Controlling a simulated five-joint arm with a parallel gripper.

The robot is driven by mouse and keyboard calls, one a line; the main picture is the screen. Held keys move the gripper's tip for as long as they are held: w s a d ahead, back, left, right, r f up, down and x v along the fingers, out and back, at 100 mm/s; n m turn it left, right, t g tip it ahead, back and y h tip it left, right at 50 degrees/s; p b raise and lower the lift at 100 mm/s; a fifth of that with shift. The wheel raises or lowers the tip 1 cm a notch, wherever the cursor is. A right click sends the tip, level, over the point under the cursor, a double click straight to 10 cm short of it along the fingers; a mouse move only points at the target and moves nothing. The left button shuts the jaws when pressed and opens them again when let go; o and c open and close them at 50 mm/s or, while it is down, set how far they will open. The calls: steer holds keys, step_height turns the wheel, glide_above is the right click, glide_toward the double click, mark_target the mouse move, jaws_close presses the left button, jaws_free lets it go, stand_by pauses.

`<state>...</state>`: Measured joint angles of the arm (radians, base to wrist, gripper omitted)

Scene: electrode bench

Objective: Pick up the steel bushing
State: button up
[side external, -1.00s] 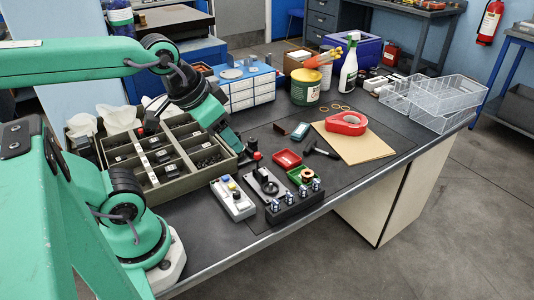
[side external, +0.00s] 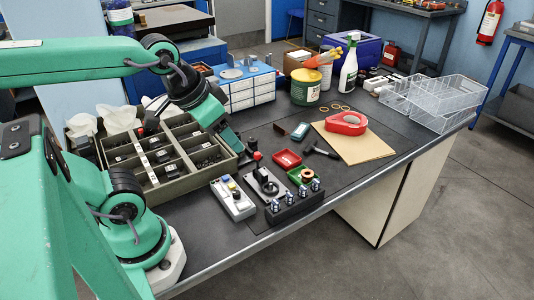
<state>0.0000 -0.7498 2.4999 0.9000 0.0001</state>
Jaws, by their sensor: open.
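My gripper (side external: 243,150), dark-tipped on a green wrist, points down and to the right just past the right rim of the divided olive box (side external: 178,190). Its jaws are open, but the gap between them is too small to see clearly. I cannot pick out the steel bushing with certainty. A dark ring-like part (side external: 270,187) lies on a grey plate in front of a red-knobbed lever (side external: 257,157). A copper-coloured ring (side external: 305,175) sits at the green tray (side external: 294,176). The gripper is apart from both rings.
A black block with several silver-blue cylinders (side external: 294,208) and a grey button box (side external: 232,199) stand near the front edge. A red tray (side external: 287,159), a hammer (side external: 318,149) and a red tape roll (side external: 347,123) lie to the right. White drawers (side external: 243,93) stand behind.

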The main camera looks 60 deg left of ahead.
steer(key=w+a+f+g, duration=0.3)
steer(key=w+a, duration=0.6)
steer(key=w, duration=0.1)
steer(key=w+a+f+m+g, duration=0.1)
steer(key=w+a+f+g, duration=0.3)
steer(key=a+f, duration=0.9)
steer(key=shift+t, duration=0.7)
steer(key=shift+w+a+f, duration=0.1)
steer(key=shift+a+f, duration=0.05)
steer(key=shift+f, duration=1.5)
steer(key=shift+a+f, duration=0.15)
steer(key=shift+f, duration=1.45)
steer(key=c, duration=1.1)
